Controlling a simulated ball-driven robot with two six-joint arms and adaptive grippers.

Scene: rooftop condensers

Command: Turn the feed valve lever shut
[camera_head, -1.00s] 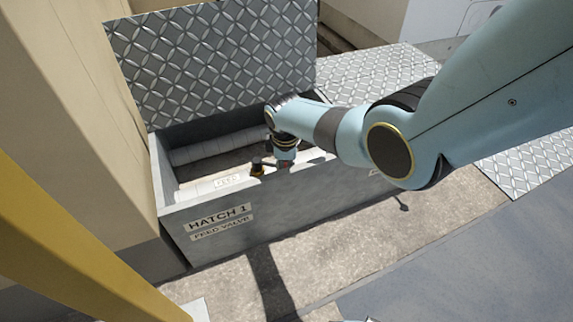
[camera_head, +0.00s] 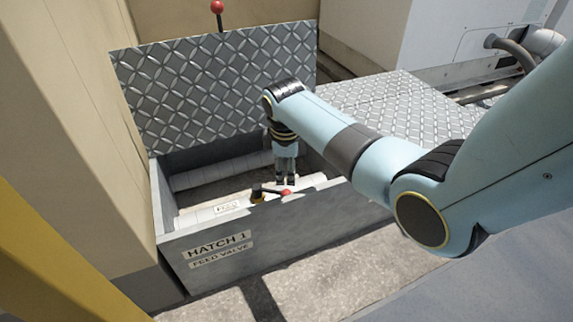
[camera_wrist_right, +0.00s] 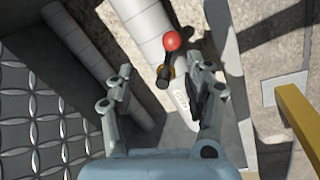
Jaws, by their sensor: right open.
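The feed valve lever (camera_head: 271,191) is a short dark bar with a red ball at its right end, on a yellow-collared stem on the pale pipe marked FEED (camera_head: 207,213). It lies roughly along the pipe, at some angle. My right gripper (camera_head: 286,183) points down into the hatch box, just above the red ball. In the right wrist view, the lever (camera_wrist_right: 168,60) appears between the spread, empty fingers of my right gripper (camera_wrist_right: 160,66); they look apart from it. My left gripper is not in view.
The box wall marked HATCH 1 (camera_head: 270,238) stands in front of the valve. The open diamond-plate lid (camera_head: 215,85) rises behind, with a red knob (camera_head: 217,7) above it. A second pipe (camera_head: 218,172) runs inside. A yellow post (camera_head: 60,250) is at left.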

